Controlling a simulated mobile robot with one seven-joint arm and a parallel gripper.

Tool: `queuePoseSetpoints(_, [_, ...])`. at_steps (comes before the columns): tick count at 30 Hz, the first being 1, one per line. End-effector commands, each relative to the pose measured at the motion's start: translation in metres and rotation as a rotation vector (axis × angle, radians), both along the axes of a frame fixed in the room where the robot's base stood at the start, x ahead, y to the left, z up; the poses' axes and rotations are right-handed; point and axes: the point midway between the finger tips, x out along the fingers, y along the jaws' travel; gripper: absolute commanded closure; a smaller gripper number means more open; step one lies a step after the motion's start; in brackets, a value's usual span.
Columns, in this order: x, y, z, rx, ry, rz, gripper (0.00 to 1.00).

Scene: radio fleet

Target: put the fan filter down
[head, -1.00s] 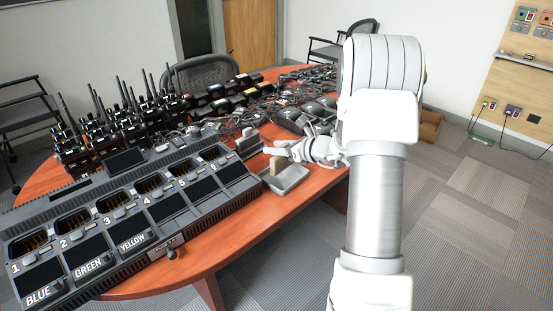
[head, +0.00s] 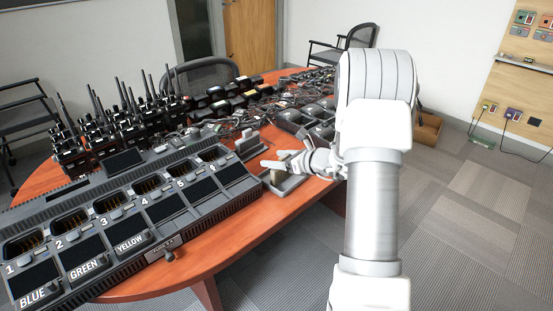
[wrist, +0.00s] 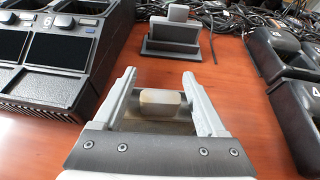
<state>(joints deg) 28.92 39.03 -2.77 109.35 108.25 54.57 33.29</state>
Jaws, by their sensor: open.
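The beige block (head: 277,178) that I take for the fan filter is in the shallow grey tray (head: 291,189) at the table's front edge. In the wrist view the block (wrist: 160,103) has a rounded top and stands between my fingers. My gripper (head: 274,160) is open around it, and in the wrist view my gripper (wrist: 158,78) shows a gap on each side of the block. The fingers hide part of the block in the head view, and my gripper's body hides the lower part in the wrist view.
A large charger with numbered bays (head: 120,215) stands close on the left. A small grey stand (wrist: 174,38) is just behind the block. Dark trays (wrist: 290,75) are on the right, with cables behind. Bare table (wrist: 225,95) shows on both sides of my gripper.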

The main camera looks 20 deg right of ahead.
Motion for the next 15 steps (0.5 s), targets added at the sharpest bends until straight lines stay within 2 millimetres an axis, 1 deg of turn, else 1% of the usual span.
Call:
queuePoseSetpoints(6, [-0.002, -0.001, 0.007, 0.0, 0.0, -0.001, 0.26])
queuePoseSetpoints(8, [-0.01, -0.006, 0.01, -0.001, 0.001, -0.004, 0.26])
queuePoseSetpoints(11, [-0.028, -0.014, 0.019, 0.0, 0.0, -0.004, 0.26])
queuePoseSetpoints(15, [-0.055, -0.026, 0.031, -0.001, 0.0, -0.004, 0.26])
